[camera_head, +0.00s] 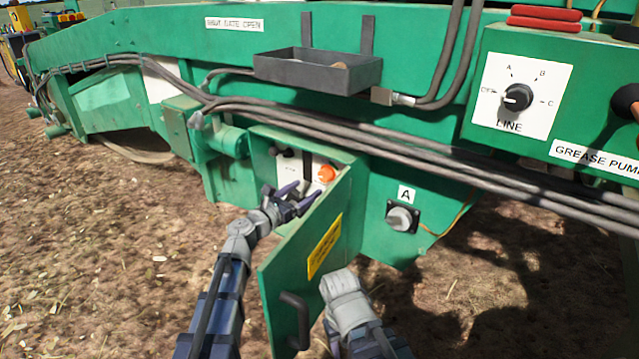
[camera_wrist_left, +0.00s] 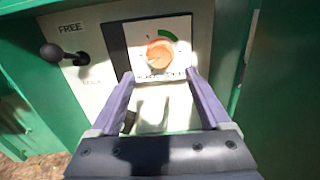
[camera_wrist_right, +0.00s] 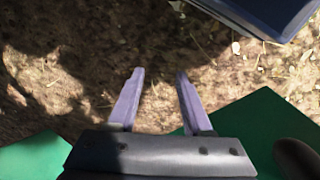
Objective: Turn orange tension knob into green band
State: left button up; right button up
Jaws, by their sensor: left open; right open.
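The orange tension knob (camera_head: 326,173) is on a white dial plate inside an open green box on the machine. In the left wrist view the knob (camera_wrist_left: 160,54) is ahead of and between the fingers, with the green band (camera_wrist_left: 168,35) on the plate above it, to the upper right. My left gripper (camera_head: 300,197) is open in front of the knob; it also shows in the left wrist view (camera_wrist_left: 158,78). I cannot tell whether a fingertip touches the plate. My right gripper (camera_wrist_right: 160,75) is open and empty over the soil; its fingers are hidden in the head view.
The box's green door (camera_head: 305,265) stands open, with a yellow label and black handle (camera_head: 294,318), close to both arms. A black-knobbed lever (camera_wrist_left: 60,54) marked FREE sits left of the dial. Dark hoses (camera_head: 330,122) run above the box. A grey connector (camera_head: 402,218) is at right.

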aim_at(323, 177)
pick_arm(q)
jog(key=x, duration=0.7)
jog(key=shift+w+d, duration=0.2)
jog(key=shift+w, duration=0.05)
jog(key=shift+c, duration=0.4)
grip_shut()
